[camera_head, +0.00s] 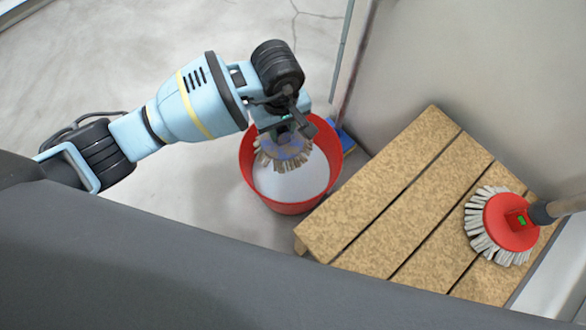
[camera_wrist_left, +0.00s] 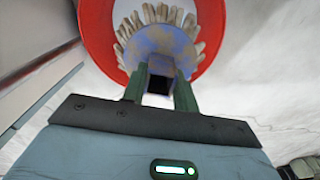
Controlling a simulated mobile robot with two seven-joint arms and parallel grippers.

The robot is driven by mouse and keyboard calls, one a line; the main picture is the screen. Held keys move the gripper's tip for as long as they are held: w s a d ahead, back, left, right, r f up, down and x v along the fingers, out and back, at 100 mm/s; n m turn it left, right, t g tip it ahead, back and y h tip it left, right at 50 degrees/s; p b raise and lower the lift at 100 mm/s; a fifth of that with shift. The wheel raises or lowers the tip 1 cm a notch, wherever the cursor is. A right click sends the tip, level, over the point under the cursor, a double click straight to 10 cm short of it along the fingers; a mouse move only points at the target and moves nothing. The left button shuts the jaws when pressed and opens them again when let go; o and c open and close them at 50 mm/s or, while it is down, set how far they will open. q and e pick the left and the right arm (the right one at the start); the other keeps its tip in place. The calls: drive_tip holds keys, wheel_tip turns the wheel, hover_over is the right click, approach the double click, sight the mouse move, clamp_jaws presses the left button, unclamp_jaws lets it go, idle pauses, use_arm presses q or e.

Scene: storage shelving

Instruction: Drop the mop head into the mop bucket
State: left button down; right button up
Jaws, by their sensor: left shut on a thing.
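My left gripper (camera_head: 290,131) is shut on the mop head (camera_head: 268,155), a round blue, worn-looking head with a fringe of beige bristles. In the head view it holds the mop head over the red mop bucket (camera_head: 248,172), which stands on the floor with a whitish inside. I cannot tell whether the bristles touch the bucket. In the left wrist view the gripper's green fingers (camera_wrist_left: 160,88) close on the blue mop head (camera_wrist_left: 160,42), and the red bucket rim (camera_wrist_left: 95,25) surrounds it. My right gripper is not in view.
A slatted wooden bench (camera_head: 385,210) stands right of the bucket. A blue object (camera_head: 346,139) is behind the bucket by the wall. Grey floor is open at left.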

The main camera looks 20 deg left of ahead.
use_arm(q)
drive_tip(key=c, duration=1.2)
unclamp_jaws()
drive_tip(key=shift+c, duration=0.2)
drive_tip(key=shift+o, duration=1.1)
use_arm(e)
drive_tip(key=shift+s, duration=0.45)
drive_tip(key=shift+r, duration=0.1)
use_arm(q)
wheel_tip(320, 180, up, 8)
drive_tip(key=p, duration=0.3)
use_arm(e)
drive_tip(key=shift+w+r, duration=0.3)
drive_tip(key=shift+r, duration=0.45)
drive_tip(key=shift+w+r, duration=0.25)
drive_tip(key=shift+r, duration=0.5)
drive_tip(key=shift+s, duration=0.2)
